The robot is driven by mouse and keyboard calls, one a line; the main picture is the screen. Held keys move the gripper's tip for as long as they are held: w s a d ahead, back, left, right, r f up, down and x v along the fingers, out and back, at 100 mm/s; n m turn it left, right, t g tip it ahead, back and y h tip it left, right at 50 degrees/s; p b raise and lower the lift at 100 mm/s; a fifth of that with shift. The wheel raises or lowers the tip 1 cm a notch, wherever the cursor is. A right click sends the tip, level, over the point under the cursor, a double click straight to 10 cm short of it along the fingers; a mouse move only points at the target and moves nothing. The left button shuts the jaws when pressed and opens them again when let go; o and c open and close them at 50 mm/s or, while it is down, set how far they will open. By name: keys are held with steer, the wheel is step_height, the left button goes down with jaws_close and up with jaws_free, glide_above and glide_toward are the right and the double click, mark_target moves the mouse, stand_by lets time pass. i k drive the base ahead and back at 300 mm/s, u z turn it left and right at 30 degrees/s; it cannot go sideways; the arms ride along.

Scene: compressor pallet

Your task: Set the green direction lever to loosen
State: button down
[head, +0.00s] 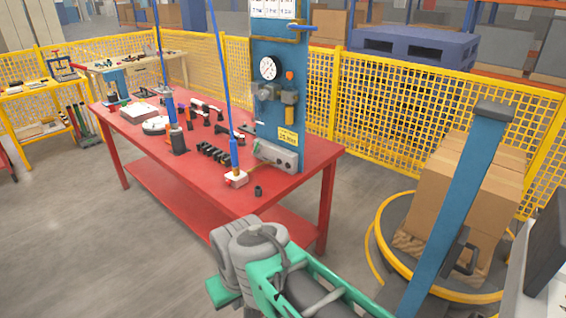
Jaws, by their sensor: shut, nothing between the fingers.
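A small green piece (256,145), which looks like the direction lever, shows at the left end of a grey box (280,156). The box sits at the foot of the blue panel (277,110) on the red table. The green piece is too small to tell which way it points. My arm, grey and green, reaches in from the bottom of the view, in front of the table's near corner. My gripper's fingers do not show, so where they are relative to the lever cannot be seen.
The red table (190,177) holds a red-and-white block with a blue rod (236,178), a small black cylinder (258,191) and several dark tools. A yellow mesh fence (375,105) stands behind. Cartons (455,200) and a blue post (455,210) stand right. Grey floor lies open at left.

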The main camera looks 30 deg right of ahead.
mark_target(256, 151)
steer(key=z, duration=1.15)
steer(key=i, duration=0.9)
steer(key=u, duration=0.7)
steer(key=i, duration=0.7)
steer(key=u, duration=0.7)
